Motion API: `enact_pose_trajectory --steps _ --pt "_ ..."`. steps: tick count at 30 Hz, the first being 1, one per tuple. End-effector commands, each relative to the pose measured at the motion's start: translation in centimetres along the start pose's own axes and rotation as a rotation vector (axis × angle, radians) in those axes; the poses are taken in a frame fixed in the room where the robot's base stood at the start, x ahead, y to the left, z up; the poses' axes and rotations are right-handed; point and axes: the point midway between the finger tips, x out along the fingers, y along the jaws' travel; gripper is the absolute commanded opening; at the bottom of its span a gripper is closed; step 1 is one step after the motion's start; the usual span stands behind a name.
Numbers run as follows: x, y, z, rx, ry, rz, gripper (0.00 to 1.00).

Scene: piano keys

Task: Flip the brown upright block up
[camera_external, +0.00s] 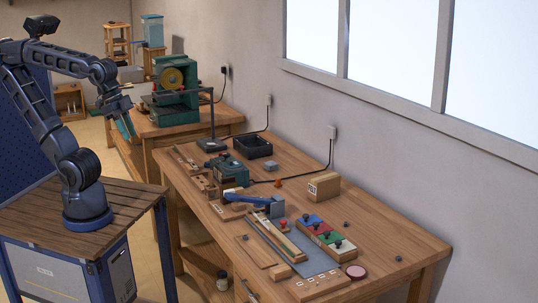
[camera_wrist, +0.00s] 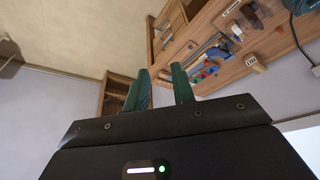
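My gripper (camera_external: 124,124) is up at the left, above and well away from the workbench. In the wrist view its two green fingers (camera_wrist: 160,72) are apart with nothing between them. The workbench (camera_external: 385,232) carries several small wooden pieces. Small brown pieces (camera_external: 201,184) are by the left edge. A larger brown box (camera_external: 324,187) with a label sits toward the wall. I cannot tell for sure which one is the brown upright block.
A row of coloured panels with dark knobs (camera_external: 328,235), a blue clamp-like tool (camera_external: 255,200), a green machine (camera_external: 229,170) and a black tray (camera_external: 252,147) crowd the bench. A thin lamp post (camera_external: 212,115) stands at its far end. The bench's right end is mostly clear.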

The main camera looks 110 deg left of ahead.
Motion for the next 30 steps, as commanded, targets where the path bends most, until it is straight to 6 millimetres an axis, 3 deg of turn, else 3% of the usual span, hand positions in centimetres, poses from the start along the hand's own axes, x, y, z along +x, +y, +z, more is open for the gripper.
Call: enact_pose_trajectory --steps 1,3,4,17,30 --pt "0.1 -0.2 -0.3 -0.018 -0.005 0.000 0.15" --pt "0.3 -0.5 -0.8 -0.057 -0.014 0.000 0.01" --pt "0.4 -0.7 -1.1 -0.080 -0.019 0.000 0.00" --pt "3.5 -6.0 -6.6 -0.553 -0.108 -0.002 0.00" --pt "7.9 -14.3 -10.6 -1.065 -0.186 -0.028 0.00"
